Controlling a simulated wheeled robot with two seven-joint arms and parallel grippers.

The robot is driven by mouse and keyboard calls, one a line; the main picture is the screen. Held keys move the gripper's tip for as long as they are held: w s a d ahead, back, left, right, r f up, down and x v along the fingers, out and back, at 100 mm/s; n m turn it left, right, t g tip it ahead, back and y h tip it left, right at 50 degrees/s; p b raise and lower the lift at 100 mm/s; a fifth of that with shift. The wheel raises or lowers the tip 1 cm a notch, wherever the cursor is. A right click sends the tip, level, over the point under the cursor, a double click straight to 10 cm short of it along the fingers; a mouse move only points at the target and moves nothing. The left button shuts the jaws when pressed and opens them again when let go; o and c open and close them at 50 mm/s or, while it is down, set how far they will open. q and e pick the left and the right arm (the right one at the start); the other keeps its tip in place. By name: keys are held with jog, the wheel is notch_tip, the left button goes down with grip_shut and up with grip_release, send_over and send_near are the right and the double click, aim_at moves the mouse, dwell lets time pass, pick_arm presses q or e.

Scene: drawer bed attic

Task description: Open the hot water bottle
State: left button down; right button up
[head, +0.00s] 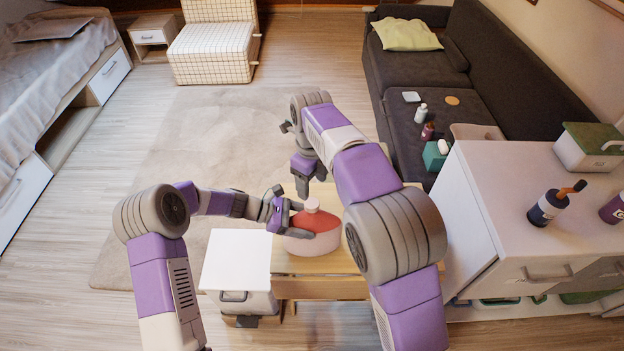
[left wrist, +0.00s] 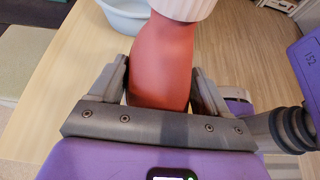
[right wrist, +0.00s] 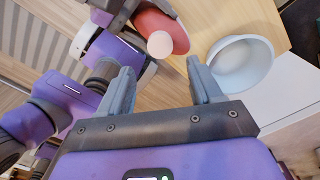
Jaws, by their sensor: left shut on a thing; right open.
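The hot water bottle (head: 318,222) is red with a pale cap (head: 312,205) still on its neck. My left gripper (head: 297,218) is shut on the bottle body. In the left wrist view the red body (left wrist: 162,62) sits between both fingers, with the ribbed white cap (left wrist: 185,8) beyond. My right gripper (head: 303,182) is open and empty, behind the bottle in the head view. In the right wrist view the round cap (right wrist: 160,45) lies beyond its fingers (right wrist: 163,88), apart from them.
A pale bowl (right wrist: 241,66) stands on the wooden table (head: 345,287), under or close behind the held bottle. A white cabinet (head: 236,262) is left of the table. A dresser (head: 490,215) with bottles and a dark sofa (head: 400,120) are at the right.

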aim_at(312, 203)
jog(key=shift+m, duration=0.7)
jog(key=shift+f, duration=0.2)
notch_tip(312, 203, down, 8)
jog(key=shift+r, duration=0.25)
